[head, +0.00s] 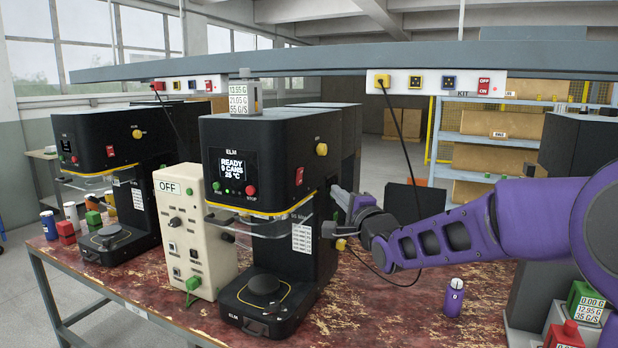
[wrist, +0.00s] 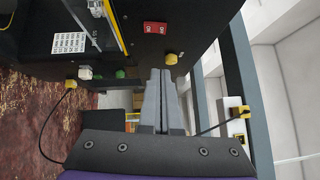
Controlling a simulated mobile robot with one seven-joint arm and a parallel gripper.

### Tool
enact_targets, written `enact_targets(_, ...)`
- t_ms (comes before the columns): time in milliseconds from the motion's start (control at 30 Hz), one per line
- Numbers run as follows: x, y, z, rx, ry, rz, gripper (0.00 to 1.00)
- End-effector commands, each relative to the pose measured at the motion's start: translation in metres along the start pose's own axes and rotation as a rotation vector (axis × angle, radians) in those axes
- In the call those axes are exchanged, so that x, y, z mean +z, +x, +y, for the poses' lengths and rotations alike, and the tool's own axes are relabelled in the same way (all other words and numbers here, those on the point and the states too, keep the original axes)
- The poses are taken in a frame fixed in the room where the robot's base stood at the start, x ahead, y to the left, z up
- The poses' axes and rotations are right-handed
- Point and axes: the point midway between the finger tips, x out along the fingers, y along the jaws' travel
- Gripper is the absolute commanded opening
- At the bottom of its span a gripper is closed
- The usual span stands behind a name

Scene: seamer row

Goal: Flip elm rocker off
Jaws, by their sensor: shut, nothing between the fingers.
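The ELM machine (head: 262,190) is a black seamer with a lit display (head: 238,164) reading READY, 9 CANS, 25 °C. Its red rocker (head: 299,176) is on the machine's right side, below a yellow knob (head: 321,149). In the wrist view the rocker (wrist: 155,28) shows up beyond my fingertips, with white lettering; I cannot tell which side is pressed. My gripper (head: 337,192) is beside that right side, its fingers pointing at it. In the wrist view my gripper (wrist: 161,72) has its fingers together and empty, apart from the rocker; the yellow knob (wrist: 171,58) is close to the tips.
A similar black machine (head: 100,155) stands left, with a beige box (head: 185,225) marked OFF between. An overhead rail carries another red OFF/ON switch (head: 484,86) and a yellow plug (head: 382,81) with a hanging cable. A purple bottle (head: 453,297) stands on the red table (head: 400,312).

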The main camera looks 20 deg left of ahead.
Motion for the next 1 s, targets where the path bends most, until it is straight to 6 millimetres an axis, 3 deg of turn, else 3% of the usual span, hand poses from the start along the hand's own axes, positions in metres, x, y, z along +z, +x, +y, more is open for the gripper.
enact_targets(533, 0.004, 0.095, 0.001, 0.002, -0.001, -0.002, 0.00)
enact_targets(700, 0.021, 0.110, 0.001, 0.002, -0.002, -0.002, 0.00)
enact_targets(1000, 0.029, 0.119, 0.001, 0.002, -0.001, 0.000, 0.00)
